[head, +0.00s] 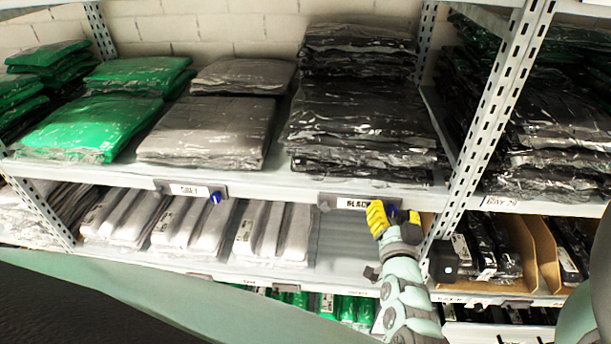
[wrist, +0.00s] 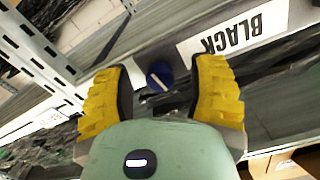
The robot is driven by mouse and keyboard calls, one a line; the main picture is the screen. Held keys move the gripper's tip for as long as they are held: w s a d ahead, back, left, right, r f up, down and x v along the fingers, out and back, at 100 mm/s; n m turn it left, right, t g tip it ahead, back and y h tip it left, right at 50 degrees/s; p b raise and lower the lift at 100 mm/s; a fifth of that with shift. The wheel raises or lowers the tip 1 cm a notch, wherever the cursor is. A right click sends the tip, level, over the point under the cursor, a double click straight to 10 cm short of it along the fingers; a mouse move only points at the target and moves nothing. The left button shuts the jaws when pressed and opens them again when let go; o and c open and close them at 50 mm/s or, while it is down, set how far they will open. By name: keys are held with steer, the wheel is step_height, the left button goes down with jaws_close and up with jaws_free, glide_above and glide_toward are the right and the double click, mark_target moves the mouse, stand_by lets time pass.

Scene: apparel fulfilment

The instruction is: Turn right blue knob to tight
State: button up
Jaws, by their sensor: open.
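The right blue knob (wrist: 159,75) shows in the wrist view beside the BLACK label, with a pale slanted line across its face. My gripper (wrist: 160,90) is open, with one yellow finger on each side of the knob and a gap on both sides. In the head view my gripper (head: 394,216) is at the shelf edge beside the BLACK label (head: 353,204) and largely covers the right knob. The left blue knob (head: 215,197) sits by the grey label (head: 188,190), away from my gripper.
Stacks of bagged black garments (head: 355,120) lie on the shelf above the label. Grey (head: 215,125) and green (head: 90,125) stacks lie to the left. A slotted upright post (head: 497,105) stands right of my gripper. The lower shelf (head: 340,240) is bare left of my arm.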

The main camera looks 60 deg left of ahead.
jaws_close()
stand_by(0.4)
